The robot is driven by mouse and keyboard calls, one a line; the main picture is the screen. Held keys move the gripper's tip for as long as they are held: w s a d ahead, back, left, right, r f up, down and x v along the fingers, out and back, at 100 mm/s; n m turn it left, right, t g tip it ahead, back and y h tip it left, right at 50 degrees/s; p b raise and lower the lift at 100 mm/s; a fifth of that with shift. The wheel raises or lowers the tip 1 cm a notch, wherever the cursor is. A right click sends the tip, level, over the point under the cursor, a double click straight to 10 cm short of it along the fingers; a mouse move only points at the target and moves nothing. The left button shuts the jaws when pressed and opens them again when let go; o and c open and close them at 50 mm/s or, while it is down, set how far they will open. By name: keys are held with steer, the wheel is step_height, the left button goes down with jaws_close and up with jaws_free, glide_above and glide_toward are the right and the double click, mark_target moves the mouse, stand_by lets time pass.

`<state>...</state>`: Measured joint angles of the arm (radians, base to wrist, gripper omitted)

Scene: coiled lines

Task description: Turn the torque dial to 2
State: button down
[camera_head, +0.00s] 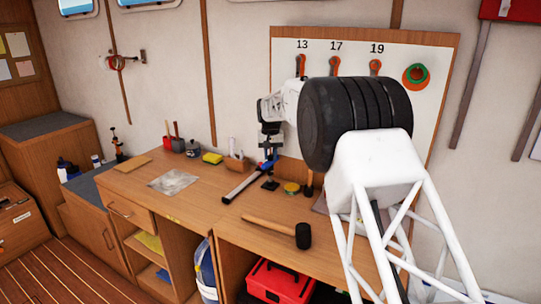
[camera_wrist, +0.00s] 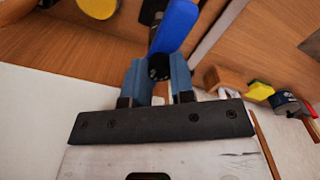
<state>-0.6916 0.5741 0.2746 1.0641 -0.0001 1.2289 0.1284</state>
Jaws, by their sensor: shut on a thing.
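My gripper (camera_wrist: 159,62) has two blue fingers, shut on a dark round knob (camera_wrist: 159,70) at the end of a blue-handled tool (camera_wrist: 176,28) in the wrist view. The knob seems to be the torque dial; I cannot read any number or mark on it. In the head view my gripper (camera_head: 268,151) points down at the bench's back, at the upper end of this tool. The tool (camera_head: 241,186) shows there as a silver and dark bar with blue near the gripper. My arm and fingers hide the dial in that view.
The wooden bench (camera_head: 210,205) holds a mallet (camera_head: 300,235), a yellow sponge (camera_head: 212,158), a plastic bag (camera_head: 173,182) and a round yellow tin (camera_head: 291,188). A white board with numbered wrenches (camera_head: 336,66) hangs behind. The bench's front left is fairly clear.

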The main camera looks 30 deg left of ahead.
mark_target(270, 156)
steer(key=shift+m, duration=1.6)
steer(key=c, duration=1)
jaws_free()
steer(key=shift+o, duration=0.2)
steer(key=shift+r, duration=3.9)
